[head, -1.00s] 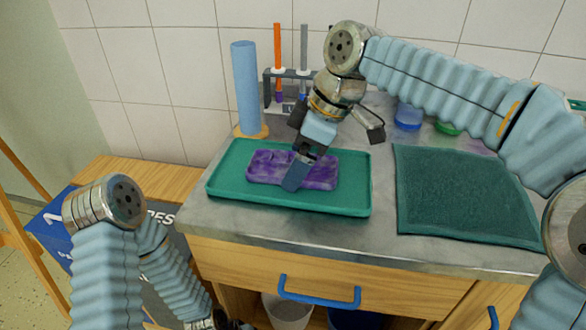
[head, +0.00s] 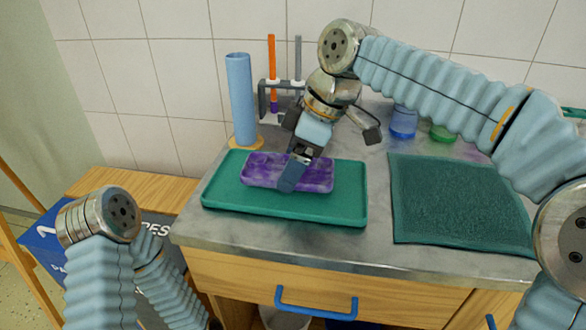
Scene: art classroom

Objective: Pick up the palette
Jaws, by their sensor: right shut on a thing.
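The palette (head: 262,172) is a purple, paint-smeared slab with wells, lying in a green tray (head: 235,204) on the grey counter. My right gripper (head: 290,184) reaches down onto the palette's front edge, near its middle, and is shut on it. The gripper's fingers hide part of the palette, and its far finger cannot be made out. The palette looks flat and still within the tray; I cannot tell whether it is clear of the tray's floor. My left arm is low at the left, and its gripper is out of view.
A blue paper roll (head: 241,98) on a wooden stand and a brush rack (head: 280,98) stand behind the tray. A dark green mat (head: 445,200) lies to the right. A blue pot (head: 403,122) and a green pot (head: 442,132) stand behind the mat. A blue drawer handle (head: 316,305) sticks out below.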

